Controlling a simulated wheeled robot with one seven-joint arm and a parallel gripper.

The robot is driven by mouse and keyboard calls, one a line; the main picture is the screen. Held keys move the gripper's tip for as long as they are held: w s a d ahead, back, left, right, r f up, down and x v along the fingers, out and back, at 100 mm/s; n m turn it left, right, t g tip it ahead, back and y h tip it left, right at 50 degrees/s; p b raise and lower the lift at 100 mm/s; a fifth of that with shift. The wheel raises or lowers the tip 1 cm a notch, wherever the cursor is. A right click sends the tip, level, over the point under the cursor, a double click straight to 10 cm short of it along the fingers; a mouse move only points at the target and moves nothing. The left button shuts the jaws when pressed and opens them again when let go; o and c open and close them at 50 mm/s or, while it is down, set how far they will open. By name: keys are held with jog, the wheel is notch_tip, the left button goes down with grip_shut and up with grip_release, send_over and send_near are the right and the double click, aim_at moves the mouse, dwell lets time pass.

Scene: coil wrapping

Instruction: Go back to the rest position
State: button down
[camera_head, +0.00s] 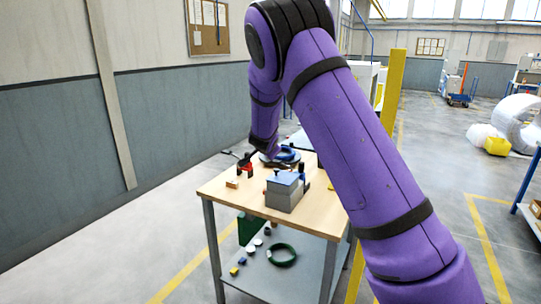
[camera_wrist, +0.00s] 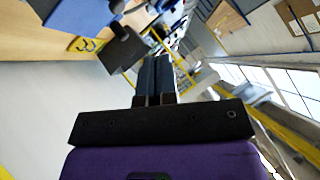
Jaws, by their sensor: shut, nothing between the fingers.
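My purple arm reaches from the lower right of the head view up and over to the table. Its end hangs above the back of the wooden table (camera_head: 228,193), and my gripper is hidden there behind the arm and the things around it. In the wrist view my gripper (camera_wrist: 155,60) shows two dark fingers side by side, pressed together with nothing between them. The fingers point away from the purple wrist, past a dark block-like part (camera_wrist: 122,50) close to their left side. Whether they touch it I cannot tell.
A green coil (camera_head: 282,255) lies on the lower shelf. A yellow post (camera_head: 391,90) rises behind my arm. The floor at left is clear.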

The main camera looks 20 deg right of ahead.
jog(key=shift+s+a+r, duration=0.35)
jog(key=shift+a+r, duration=0.1)
jog(key=shift+r, duration=0.05)
jog(key=s+a+r+n+g+y, duration=0.1)
jog(key=s+a+r+n+y, duration=0.25)
jog(key=s+r, duration=0.65)
jog(key=s+a+r+n+g+y, duration=0.15)
jog(key=s+r+n+y, duration=0.35)
jog(key=s, duration=0.9)
jog(key=s+a+r+n+g+h, duration=0.1)
jog(key=s+n, duration=0.4)
jog(key=s, duration=2.3)
jog(key=shift+s+g+h, duration=0.15)
jog(key=shift+g+h, duration=0.5)
jog(key=shift+h, duration=0.6)
